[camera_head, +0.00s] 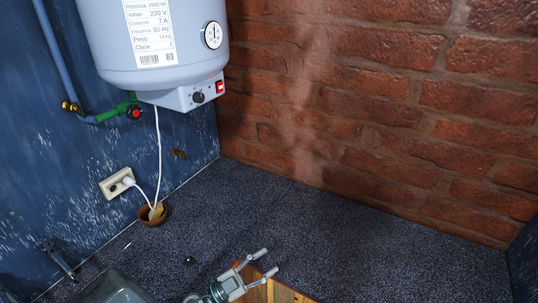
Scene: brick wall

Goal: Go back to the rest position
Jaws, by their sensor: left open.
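My left gripper (262,263) shows at the bottom middle of the head view. Its two grey fingers are spread apart and point up and to the right, with nothing between them. It is over the speckled dark floor, beside a wooden surface (284,292) at the bottom edge. My right gripper is not in the picture.
A grey water heater (150,50) hangs at the upper left, with a dial and a red switch (220,87). A white cable runs near a wall socket (117,184) and a small brown pot (153,214). A brick wall (390,110) stands behind. The floor at right is clear.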

